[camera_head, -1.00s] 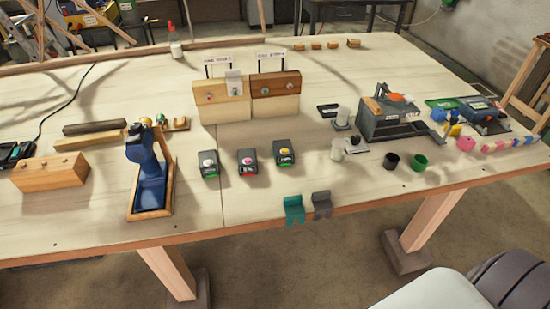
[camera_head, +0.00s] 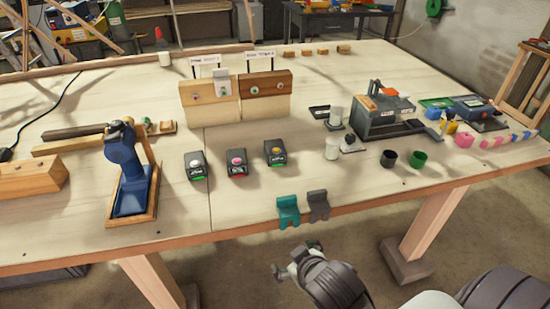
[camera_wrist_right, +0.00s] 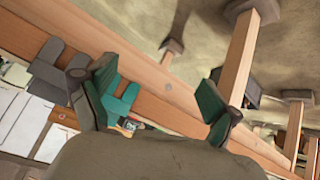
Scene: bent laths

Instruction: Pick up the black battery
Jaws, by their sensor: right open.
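No thing in view is plainly a black battery. My right gripper (camera_head: 294,260) is open and empty, low in front of the table's front edge. In the right wrist view its green-padded fingers (camera_wrist_right: 157,100) are spread wide, the table edge and hooks behind them. My left gripper is not in view.
A teal hook (camera_head: 288,211) and a grey hook (camera_head: 318,205) sit on the front edge near my right gripper. A blue tool (camera_head: 124,165) stands in a wooden holder at left. The table between is clear.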

